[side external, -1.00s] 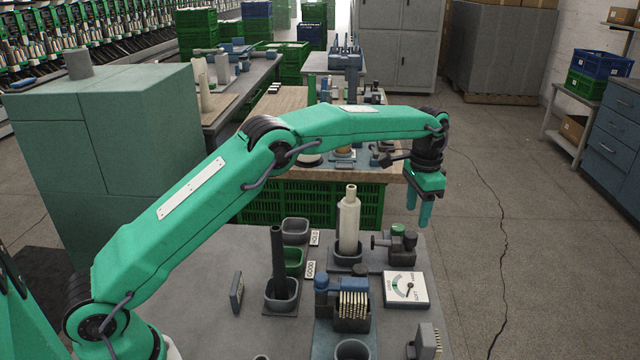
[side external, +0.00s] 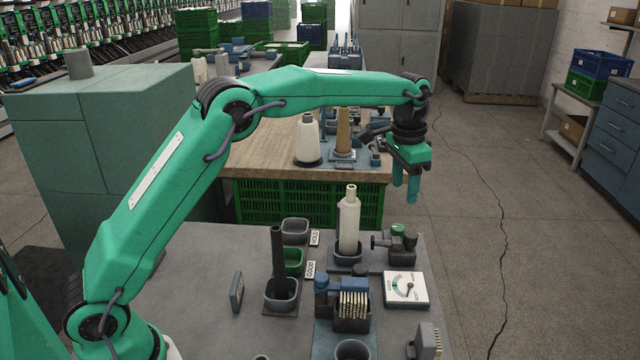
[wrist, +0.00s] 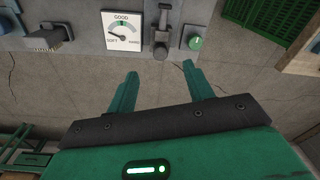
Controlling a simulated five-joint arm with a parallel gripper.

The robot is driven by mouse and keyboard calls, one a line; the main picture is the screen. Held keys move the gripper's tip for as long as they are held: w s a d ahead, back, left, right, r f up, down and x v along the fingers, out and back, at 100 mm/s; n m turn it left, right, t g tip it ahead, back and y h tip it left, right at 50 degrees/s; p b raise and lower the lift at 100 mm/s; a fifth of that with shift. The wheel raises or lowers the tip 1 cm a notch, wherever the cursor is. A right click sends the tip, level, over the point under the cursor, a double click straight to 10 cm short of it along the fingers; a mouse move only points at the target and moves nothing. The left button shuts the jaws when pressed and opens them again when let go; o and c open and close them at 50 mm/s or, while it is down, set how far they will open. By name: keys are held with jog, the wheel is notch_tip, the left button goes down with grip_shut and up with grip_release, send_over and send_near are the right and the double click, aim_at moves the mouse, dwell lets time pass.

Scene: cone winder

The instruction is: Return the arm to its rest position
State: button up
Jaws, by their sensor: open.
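My gripper (side external: 405,188) hangs at the end of my green arm, above and beyond the right back part of the grey bench, fingers pointing down. In the wrist view its two green fingers (wrist: 157,88) are apart with nothing between them. It touches nothing. The grey bench (side external: 200,262) lies below my arm. A cream bobbin (side external: 349,222) stands upright in a dark cup on it. A dark tube (side external: 278,252) stands in another cup to the left.
A gauge (side external: 405,289) lies on the bench; it also shows in the wrist view (wrist: 123,30). Behind, a wooden-topped table (side external: 260,162) holds a white cone (side external: 307,138) and a tan cone (side external: 343,130). A green cabinet (side external: 105,150) stands left. Air right of my gripper is clear.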

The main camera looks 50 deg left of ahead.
jog(key=s+a+r+n+t, duration=0.1)
jog(key=s+a+r, duration=0.3)
jog(key=s, duration=0.5)
jog(key=s+a+r+n+t, duration=0.1)
jog(key=s+a+r+n, duration=0.1)
jog(key=s+r, duration=0.5)
jog(key=s+a+f+n+t, duration=0.1)
jog(key=s+f, duration=0.2)
jog(key=s, duration=0.7)
jog(key=s+a+f+n+t, duration=0.1)
jog(key=s+f, duration=0.3)
jog(key=s, duration=0.6)
jog(key=shift+s+a+t, duration=0.2)
jog(key=shift+a+t, duration=0.1)
jog(key=shift+t, duration=0.1)
